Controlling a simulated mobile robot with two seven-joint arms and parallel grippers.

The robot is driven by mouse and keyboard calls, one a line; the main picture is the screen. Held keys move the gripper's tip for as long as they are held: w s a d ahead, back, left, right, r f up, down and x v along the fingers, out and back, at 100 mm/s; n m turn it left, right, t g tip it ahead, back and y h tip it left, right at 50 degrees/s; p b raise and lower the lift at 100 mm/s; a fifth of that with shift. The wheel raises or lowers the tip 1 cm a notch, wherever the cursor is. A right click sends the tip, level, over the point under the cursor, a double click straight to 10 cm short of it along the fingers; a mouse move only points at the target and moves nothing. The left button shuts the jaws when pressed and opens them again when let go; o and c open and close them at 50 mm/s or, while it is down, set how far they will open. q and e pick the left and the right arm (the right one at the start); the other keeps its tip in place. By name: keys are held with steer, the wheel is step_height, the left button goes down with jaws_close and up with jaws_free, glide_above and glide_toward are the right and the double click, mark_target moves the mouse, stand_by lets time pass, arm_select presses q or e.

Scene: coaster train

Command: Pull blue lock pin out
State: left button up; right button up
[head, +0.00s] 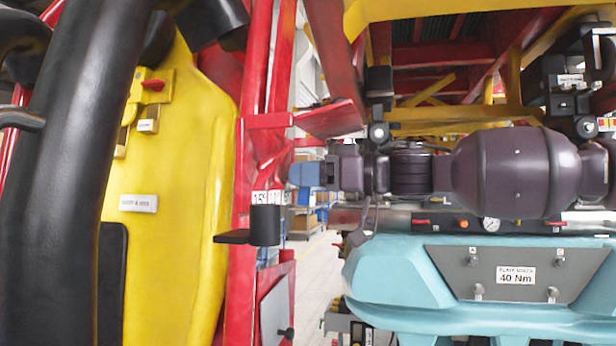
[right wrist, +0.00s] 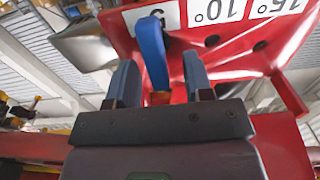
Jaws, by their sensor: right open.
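The blue lock pin (right wrist: 152,48) shows in the right wrist view as a blue bar, its lower end at a small orange-brown piece by the red bracket (right wrist: 205,55). My right gripper (right wrist: 160,68) is open, with one blue-grey finger on each side of the pin. A gap shows between the pin and each finger. In the head view my right gripper (head: 303,174) reaches in from the right to the red post (head: 247,240); the pin cannot be made out there. My left gripper is not in view.
The bracket carries white angle labels (right wrist: 230,10). A yellow panel (head: 165,215) and a thick black tube (head: 70,150) fill the left. A teal housing (head: 390,280) with a grey plate marked 40 Nm stands below my right arm. Open floor (head: 315,270) shows between post and housing.

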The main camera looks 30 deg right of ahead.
steer(key=c, duration=0.7)
jaws_close()
jaws_free()
jaws_close()
steer(key=o, duration=0.7)
jaws_free()
